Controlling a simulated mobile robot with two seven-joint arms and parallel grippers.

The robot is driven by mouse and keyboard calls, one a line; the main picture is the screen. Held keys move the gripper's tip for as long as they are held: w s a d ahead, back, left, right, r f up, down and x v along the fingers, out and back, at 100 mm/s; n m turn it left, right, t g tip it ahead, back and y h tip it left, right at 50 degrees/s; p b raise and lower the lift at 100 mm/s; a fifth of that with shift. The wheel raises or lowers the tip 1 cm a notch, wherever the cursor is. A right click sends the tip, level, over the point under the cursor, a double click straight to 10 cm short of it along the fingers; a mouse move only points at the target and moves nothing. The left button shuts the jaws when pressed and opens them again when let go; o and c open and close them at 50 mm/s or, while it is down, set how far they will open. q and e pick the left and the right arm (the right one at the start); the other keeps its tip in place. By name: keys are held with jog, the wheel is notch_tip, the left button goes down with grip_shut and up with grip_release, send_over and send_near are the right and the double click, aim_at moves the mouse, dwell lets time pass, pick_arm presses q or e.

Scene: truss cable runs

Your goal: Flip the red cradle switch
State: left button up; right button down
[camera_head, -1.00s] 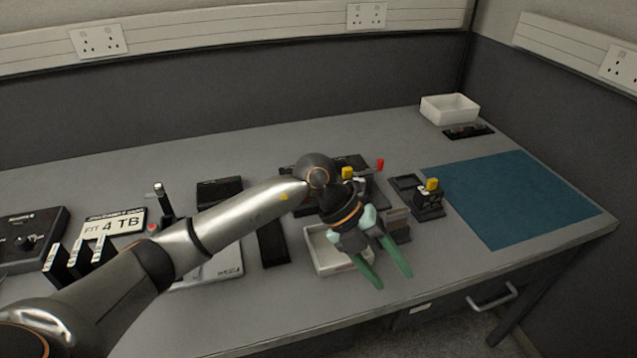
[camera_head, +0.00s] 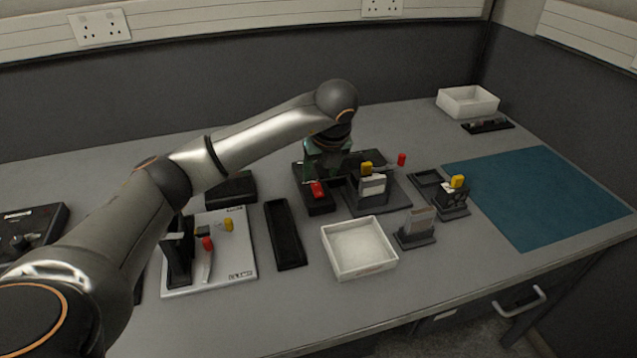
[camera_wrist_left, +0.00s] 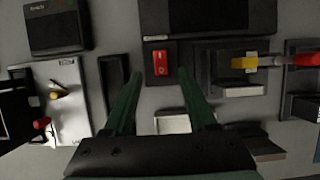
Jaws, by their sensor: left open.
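The red switch (camera_head: 316,189) is a small red rocker on a black block of the dark cradle unit (camera_head: 384,203), left of the cradle's yellow-topped part. It also shows in the left wrist view (camera_wrist_left: 162,62), its red face framed in black. My left gripper (camera_head: 323,174) has green fingers, points down and sits just behind and above the switch. In the left wrist view the open fingers (camera_wrist_left: 160,74) lie either side of the switch's line, with nothing between them. I cannot tell whether a finger touches it. My right gripper is not in view.
Right of the switch are a yellow-topped piece (camera_head: 366,168) and a red-tipped lever (camera_head: 402,160). A white tray (camera_head: 388,262) stands in front, a long black tray (camera_head: 286,235) to the left. A silver plate (camera_head: 240,270) carries small levers. The blue mat (camera_head: 535,200) is clear.

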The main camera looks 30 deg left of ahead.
aim_at(317, 188)
pick_arm(q)
jog(key=shift+x, duration=2.75)
jog(key=shift+d, duration=0.1)
grip_shut()
